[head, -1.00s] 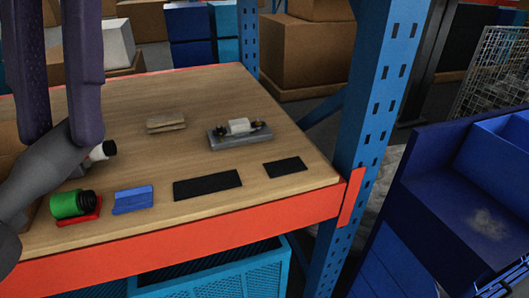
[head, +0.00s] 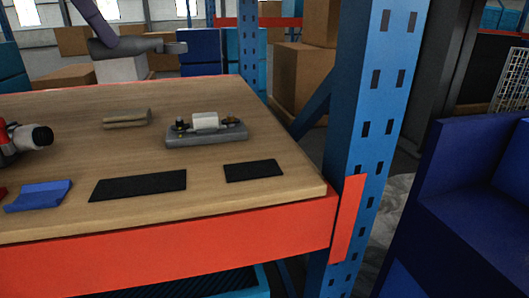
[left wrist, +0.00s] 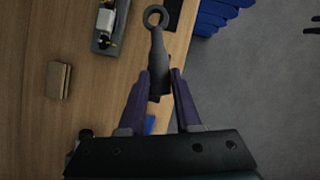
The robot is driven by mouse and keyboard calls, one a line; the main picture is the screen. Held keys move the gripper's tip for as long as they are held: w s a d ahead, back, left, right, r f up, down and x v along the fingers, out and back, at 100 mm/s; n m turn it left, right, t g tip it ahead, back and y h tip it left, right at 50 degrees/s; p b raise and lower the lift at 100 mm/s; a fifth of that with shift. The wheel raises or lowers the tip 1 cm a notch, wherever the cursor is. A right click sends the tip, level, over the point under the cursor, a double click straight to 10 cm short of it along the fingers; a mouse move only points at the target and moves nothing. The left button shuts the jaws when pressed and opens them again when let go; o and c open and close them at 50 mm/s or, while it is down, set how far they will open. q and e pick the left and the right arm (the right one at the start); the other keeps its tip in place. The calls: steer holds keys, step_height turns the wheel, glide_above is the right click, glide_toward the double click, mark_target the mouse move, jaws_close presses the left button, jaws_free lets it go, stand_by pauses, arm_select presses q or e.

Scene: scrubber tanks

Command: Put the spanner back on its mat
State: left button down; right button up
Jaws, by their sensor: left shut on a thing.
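The grey spanner (head: 140,46) is held up in the air by my left gripper (head: 106,36), at the upper left of the head view. In the left wrist view my left gripper (left wrist: 160,76) is shut on the spanner (left wrist: 157,48), whose ring end points away from the gripper. A long black mat (head: 138,185) and a shorter black mat (head: 253,171) lie flat and bare near the table's front edge. In the left wrist view the spanner partly hides the long mat below it.
A grey device with a white block (head: 206,132) and a wooden block (head: 126,119) stand behind the mats. A blue rack post (head: 365,130) rises at the table's right corner.

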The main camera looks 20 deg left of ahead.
arm_select(q)
steer(key=shift+w+a+f+n, duration=0.1)
steer(key=shift+w+f+n, duration=0.35)
steer(key=shift+f, duration=0.35)
steer(key=f, duration=0.7)
steer(key=f+b, duration=0.1)
steer(key=f, duration=0.5)
steer(key=shift+s+f, duration=0.2)
steer(key=shift+f, duration=2.4)
arm_select(e)
steer(key=shift+w+f, duration=0.1)
steer(key=shift+f, duration=0.6)
arm_select(q)
steer(key=c, duration=0.6)
jaws_free()
steer(key=shift+f, duration=0.1)
arm_select(e)
steer(key=shift+d+f, duration=0.1)
